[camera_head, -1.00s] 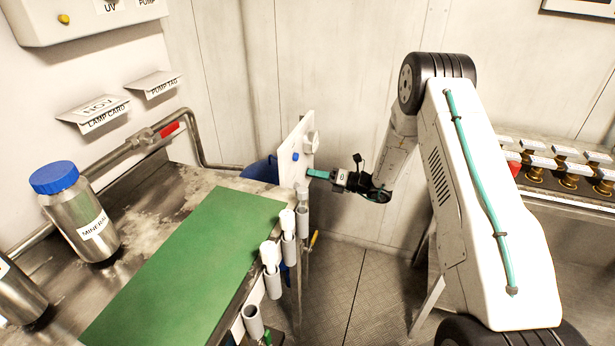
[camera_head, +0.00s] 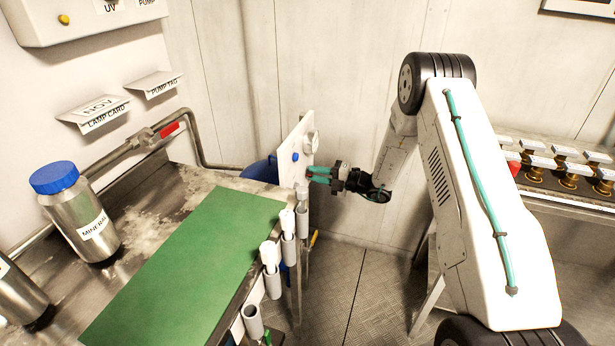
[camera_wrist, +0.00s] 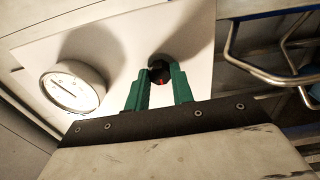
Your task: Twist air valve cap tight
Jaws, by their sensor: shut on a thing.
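The air valve cap (camera_wrist: 159,72) is a small dark round knob with a red mark, on a white panel (camera_wrist: 120,35) in the wrist view. My gripper (camera_wrist: 160,84) has green fingers, one on each side of the cap, and is shut on it. In the head view my gripper (camera_head: 310,175) reaches left to the panel (camera_head: 296,140) beyond the bench end. The cap is hard to make out there. A round white gauge (camera_wrist: 73,88) sits on the panel to the left of the cap.
A blue knob (camera_head: 295,157) is on the panel's near side. Grey tube holders (camera_head: 273,285) line the bench edge by a green mat (camera_head: 190,265). A mineral jar (camera_head: 85,225) stands at left. Metal pipes (camera_wrist: 260,55) run at the right in the wrist view.

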